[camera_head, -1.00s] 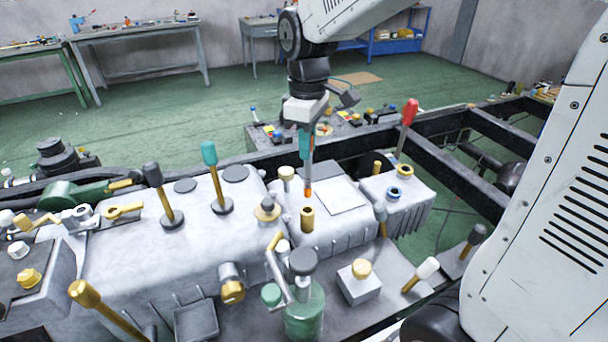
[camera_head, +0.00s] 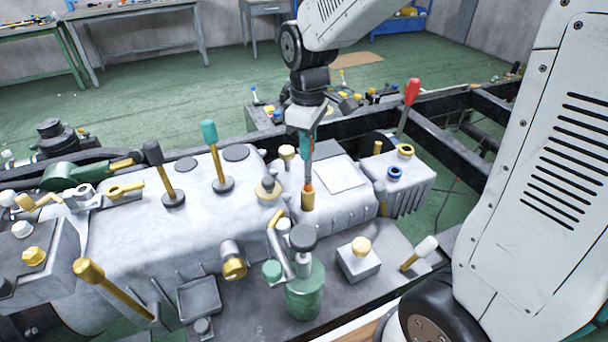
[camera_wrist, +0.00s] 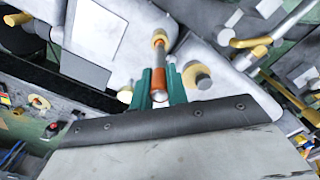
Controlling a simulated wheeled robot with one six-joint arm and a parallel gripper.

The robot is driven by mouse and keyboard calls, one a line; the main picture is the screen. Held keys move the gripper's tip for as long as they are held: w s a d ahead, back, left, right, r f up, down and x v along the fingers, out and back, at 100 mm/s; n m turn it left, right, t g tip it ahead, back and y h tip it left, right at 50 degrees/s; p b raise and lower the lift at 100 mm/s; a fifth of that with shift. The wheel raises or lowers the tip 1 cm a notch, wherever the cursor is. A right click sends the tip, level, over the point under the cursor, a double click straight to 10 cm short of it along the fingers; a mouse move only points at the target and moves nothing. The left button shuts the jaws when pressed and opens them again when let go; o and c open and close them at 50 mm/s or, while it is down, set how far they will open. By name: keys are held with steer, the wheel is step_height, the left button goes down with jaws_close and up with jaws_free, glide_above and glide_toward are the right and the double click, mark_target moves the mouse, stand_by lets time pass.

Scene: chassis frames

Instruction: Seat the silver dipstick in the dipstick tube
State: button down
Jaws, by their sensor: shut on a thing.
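The silver dipstick (camera_head: 310,167) hangs near upright below my gripper (camera_head: 306,148), with an orange part (camera_head: 309,187) low on it. My gripper's teal fingers are shut on it; they also show in the wrist view (camera_wrist: 160,80). The brass dipstick tube (camera_head: 308,201) stands on the pale engine block directly under the dipstick. The dipstick's lower end meets the tube's mouth in the head view. In the wrist view the shaft (camera_wrist: 158,60) lines up with the brass tube (camera_wrist: 160,38). I cannot tell how far the tip is inside.
A green canister with a black knob (camera_head: 304,290) stands in front. A red-handled lever (camera_head: 411,92) and a blue-ringed port (camera_head: 395,173) are to the right.

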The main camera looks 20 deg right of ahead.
steer(key=shift+f, duration=2.5)
steer(key=c, duration=1.4)
jaws_free()
steer(key=shift+f, duration=0.1)
step_height(320, 180, up, 12)
steer(key=shift+r, duration=0.15)
steer(key=s+d+m, duration=0.1)
steer(key=s+m, duration=0.2)
steer(key=s, duration=0.4)
steer(key=s+d+m, duration=0.1)
steer(key=s+m, duration=0.2)
steer(key=s, duration=0.4)
steer(key=s+d+r+m+t, duration=0.1)
steer(key=s+m, duration=0.2)
steer(key=s, duration=0.5)
steer(key=shift+s+d+r, duration=0.1)
